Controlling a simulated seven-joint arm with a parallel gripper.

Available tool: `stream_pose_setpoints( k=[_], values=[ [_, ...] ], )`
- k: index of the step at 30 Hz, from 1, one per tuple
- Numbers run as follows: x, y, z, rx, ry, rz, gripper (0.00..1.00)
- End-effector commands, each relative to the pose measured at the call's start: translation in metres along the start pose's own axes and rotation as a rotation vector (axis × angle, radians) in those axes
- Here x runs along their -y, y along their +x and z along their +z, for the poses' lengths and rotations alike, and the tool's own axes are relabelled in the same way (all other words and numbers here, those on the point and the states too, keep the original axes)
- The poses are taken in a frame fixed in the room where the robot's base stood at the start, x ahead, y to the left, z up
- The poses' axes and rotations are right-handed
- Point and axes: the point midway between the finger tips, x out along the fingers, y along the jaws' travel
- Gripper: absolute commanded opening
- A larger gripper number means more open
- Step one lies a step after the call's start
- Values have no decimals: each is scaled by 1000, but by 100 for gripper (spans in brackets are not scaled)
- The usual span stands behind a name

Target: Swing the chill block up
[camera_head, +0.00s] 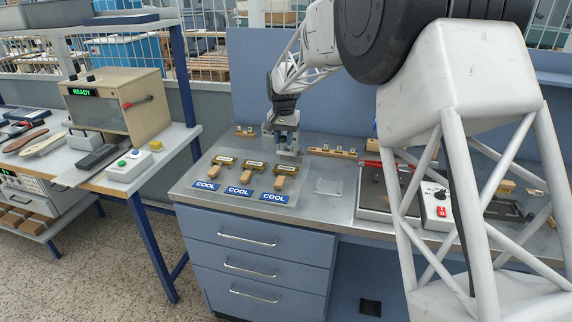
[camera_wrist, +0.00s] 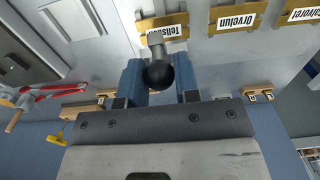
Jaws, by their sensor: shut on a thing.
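My gripper (camera_head: 287,147) points down at the back of the steel bench, just behind the rightmost of three brass pieces. In the wrist view its two blue fingers (camera_wrist: 158,85) are closed on a black ball knob (camera_wrist: 158,75). The knob sits on a short grey stem (camera_wrist: 156,44) that reaches to the brass plate reading "Tellsson" (camera_wrist: 163,28). Whether the stem touches that plate, I cannot tell. No part is clearly marked as the chill block; the knob and stem may belong to it, but the frames do not settle this.
Two more brass pieces with wooden handles (camera_head: 222,161) stand to the left, with blue COOL labels (camera_head: 239,190) in front. Small wooden racks (camera_head: 333,151) lie along the back. A red-handled tool (camera_head: 372,164) lies right. A clear tray (camera_head: 328,187) sits on open bench.

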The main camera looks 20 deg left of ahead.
Motion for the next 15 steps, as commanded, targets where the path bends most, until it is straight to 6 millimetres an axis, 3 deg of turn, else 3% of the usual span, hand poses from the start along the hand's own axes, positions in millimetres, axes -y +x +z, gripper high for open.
stream_pose_setpoints(
  k=[15],
  values=[
    [0,-16,-18,-2,1,-1,15]
  ],
)
